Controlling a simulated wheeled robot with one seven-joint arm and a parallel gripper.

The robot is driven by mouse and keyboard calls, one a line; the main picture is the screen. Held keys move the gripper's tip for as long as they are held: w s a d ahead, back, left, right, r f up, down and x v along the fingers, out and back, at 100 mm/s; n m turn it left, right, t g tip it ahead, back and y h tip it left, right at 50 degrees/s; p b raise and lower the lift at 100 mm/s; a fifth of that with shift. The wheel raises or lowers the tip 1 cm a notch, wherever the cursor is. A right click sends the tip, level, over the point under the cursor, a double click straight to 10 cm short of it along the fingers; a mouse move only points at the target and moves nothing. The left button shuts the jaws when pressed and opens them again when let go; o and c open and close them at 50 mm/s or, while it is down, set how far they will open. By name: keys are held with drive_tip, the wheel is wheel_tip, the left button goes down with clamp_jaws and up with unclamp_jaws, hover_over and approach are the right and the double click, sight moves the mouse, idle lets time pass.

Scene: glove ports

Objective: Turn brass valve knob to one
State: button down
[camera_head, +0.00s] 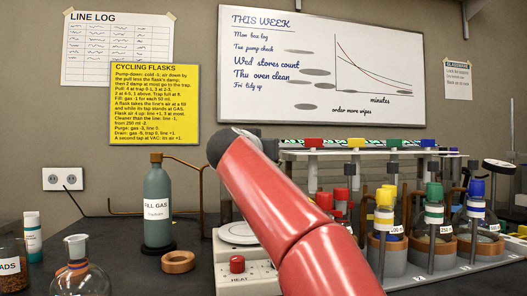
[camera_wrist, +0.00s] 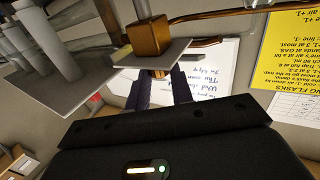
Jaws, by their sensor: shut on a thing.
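In the wrist view, a brass valve body (camera_wrist: 149,36) on a copper pipe stands at the top centre, with a pale plate (camera_wrist: 180,52) in front of it. A small brass piece (camera_wrist: 160,73), which looks like the valve knob, shows below the plate. My gripper (camera_wrist: 161,80) has its two dark fingers on either side of this piece and is shut on it. The knob's pointer and any numbers on the plate cannot be read. In the head view, my red arm hides the gripper and the brass valve.
A fill gas cylinder (camera_head: 158,208) stands left of my arm, with a cork ring (camera_head: 178,262) near it. A hotplate (camera_head: 237,280) with a red knob is beside my arm. Several flasks (camera_head: 434,225) with coloured caps stand at right below the rack (camera_head: 365,154). A whiteboard (camera_head: 300,65) hangs behind.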

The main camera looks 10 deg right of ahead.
drive_tip(key=m+g+h+p, duration=0.2)
drive_tip(key=h, duration=0.1)
drive_tip(key=shift+w+a+r+m+h, duration=0.2)
drive_tip(key=shift+a+m+h, duration=0.1)
drive_tip(key=shift+a+m, duration=0.1)
drive_tip(key=shift+w+f+m+g+h+p, duration=0.1)
drive_tip(key=shift+m+g+h+p, duration=0.35)
drive_tip(key=shift+m+g+h, duration=0.45)
drive_tip(key=c, duration=1.2)
unclamp_jaws()
drive_tip(key=shift+f, duration=0.1)
drive_tip(key=b+v, duration=0.1)
drive_tip(key=v, duration=0.6)
drive_tip(key=shift+s+a+b, duration=0.25)
drive_tip(key=shift+a+b, duration=0.05)
